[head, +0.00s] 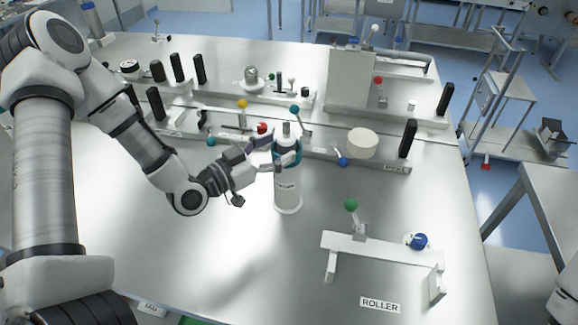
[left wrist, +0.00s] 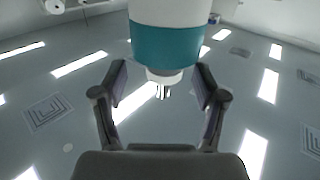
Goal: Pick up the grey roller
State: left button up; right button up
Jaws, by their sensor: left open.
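A white upright cylinder with a teal band and a grey top (head: 287,190) stands on the table, with small lettering too blurred to read. I cannot tell whether it is the grey roller; no other thing is clearly one. My left gripper (head: 276,157) is open at its upper part, fingers on either side of the teal band. In the left wrist view the cylinder's teal band (left wrist: 178,45) and narrow tip are beyond and between the spread fingers (left wrist: 160,85). A pale stand (head: 385,248) near the ROLLER label (head: 380,304) is at front right. My right gripper is out of view.
A long machine rail with black handles, coloured knobs and a cream disc (head: 362,143) runs behind the cylinder. A green-knobbed lever (head: 351,205) and a blue ball (head: 419,241) are at the stand. The table front left of the cylinder is clear.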

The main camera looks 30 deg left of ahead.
aim_at(279, 143)
pick_arm(q)
jog(key=w, duration=0.2)
jog(key=w+p, duration=0.1)
jog(key=shift+d+r, duration=0.25)
jog(key=shift+d, duration=0.1)
jog(key=shift+w+d, duration=0.25)
jog(key=shift+w, duration=0.1)
jog(key=shift+s+a, duration=0.15)
grip_shut()
jog(key=shift+r, duration=0.1)
